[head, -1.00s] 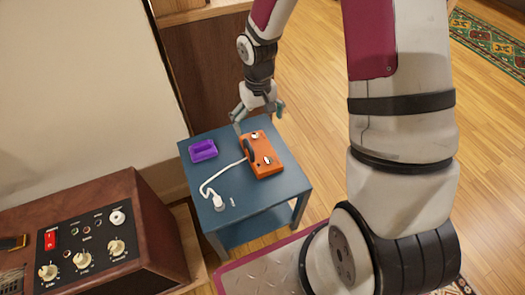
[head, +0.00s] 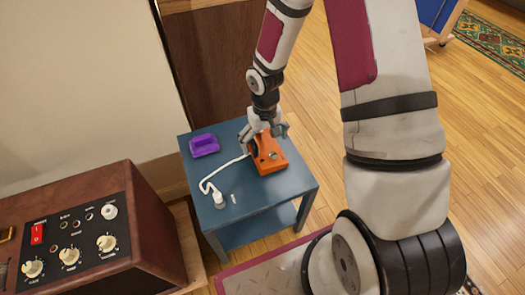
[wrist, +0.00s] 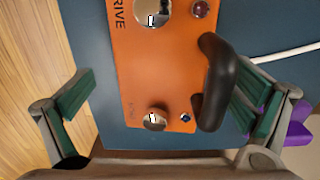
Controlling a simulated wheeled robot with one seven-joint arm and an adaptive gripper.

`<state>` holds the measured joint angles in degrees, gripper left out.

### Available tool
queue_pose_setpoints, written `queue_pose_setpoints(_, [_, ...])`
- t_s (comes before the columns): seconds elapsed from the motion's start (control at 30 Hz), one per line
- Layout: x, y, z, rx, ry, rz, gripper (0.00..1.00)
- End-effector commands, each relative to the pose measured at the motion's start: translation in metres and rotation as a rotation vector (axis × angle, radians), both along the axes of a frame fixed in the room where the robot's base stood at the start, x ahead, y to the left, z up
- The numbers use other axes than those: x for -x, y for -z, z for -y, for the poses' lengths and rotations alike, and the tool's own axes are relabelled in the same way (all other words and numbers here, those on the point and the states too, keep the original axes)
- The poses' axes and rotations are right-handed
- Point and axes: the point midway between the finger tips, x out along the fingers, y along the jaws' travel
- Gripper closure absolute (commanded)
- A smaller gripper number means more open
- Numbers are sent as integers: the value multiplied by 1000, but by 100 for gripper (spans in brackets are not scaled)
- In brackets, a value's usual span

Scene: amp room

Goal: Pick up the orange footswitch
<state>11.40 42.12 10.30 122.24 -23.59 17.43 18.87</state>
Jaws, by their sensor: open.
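The orange footswitch (head: 269,156) lies on a small blue table (head: 230,217). In the wrist view the orange footswitch (wrist: 150,80) fills the middle, with a black handle (wrist: 216,82), two silver knobs and a small red part on top. My gripper (head: 264,132) is over the far end of the footswitch in the head view and hides part of it. In the wrist view my gripper (wrist: 165,108) is open, with one green-padded finger on each side of the footswitch. The right finger is beside the handle. I cannot tell whether either finger touches.
A purple object (head: 204,145) lies on the table left of the footswitch. A white cable (head: 213,180) runs across the tabletop to a white plug (head: 219,200). A brown amplifier (head: 150,225) stands at lower left. The table's front right is clear.

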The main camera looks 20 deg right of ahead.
Motion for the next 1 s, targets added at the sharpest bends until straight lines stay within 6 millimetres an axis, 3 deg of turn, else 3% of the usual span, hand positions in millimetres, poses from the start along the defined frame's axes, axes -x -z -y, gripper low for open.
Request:
queue_pose_setpoints(0.1, [1, 19, 0, 0, 1, -3, 2])
queue_pose_setpoints(0.37, [0, 19, 0, 0, 1, -1, 2])
queue_pose_setpoints(0.7, [0, 19, 1, 1, 1, -1, 76])
queue_pose_setpoints(1.0, [0, 18, 1, 1, 2, -1, 76])
